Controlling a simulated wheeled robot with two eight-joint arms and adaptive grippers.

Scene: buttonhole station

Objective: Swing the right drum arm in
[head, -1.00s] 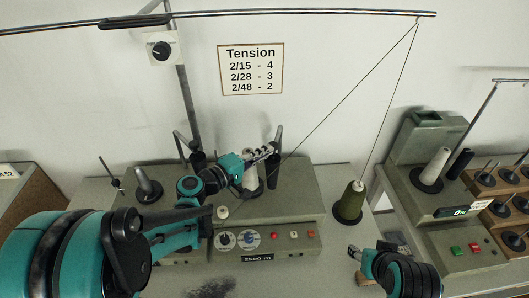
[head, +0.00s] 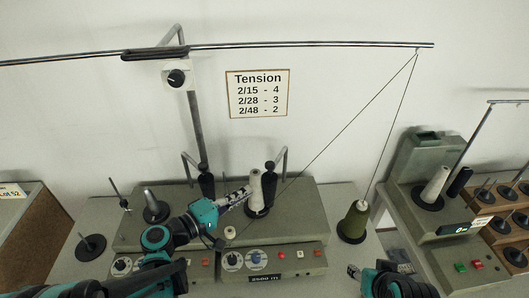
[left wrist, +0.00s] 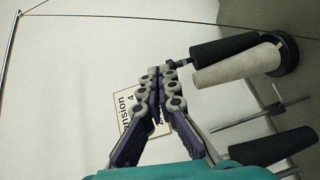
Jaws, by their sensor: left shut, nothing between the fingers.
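The right drum arm (head: 281,160) is a bent grey rod behind the winder, carrying a black drum (head: 268,180). The drum is close beside a cream cone (head: 256,188). In the left wrist view the black drum (left wrist: 220,46) lies along the cone (left wrist: 235,63), overlapping it; I cannot tell whether they touch. My left gripper (head: 246,191) is shut and empty, just left of the cone in the head view. Its fingertips (left wrist: 160,80) are together and apart from the drum in the wrist view. My right gripper (head: 352,271) is low right, its fingers too small to read.
The left drum (head: 207,184) stands behind the winder (head: 300,210). Knobs and buttons line its front. An olive cone (head: 353,222) stands to the right, with yarn running up to the overhead rail (head: 320,44). Another machine (head: 410,185) is at the far right.

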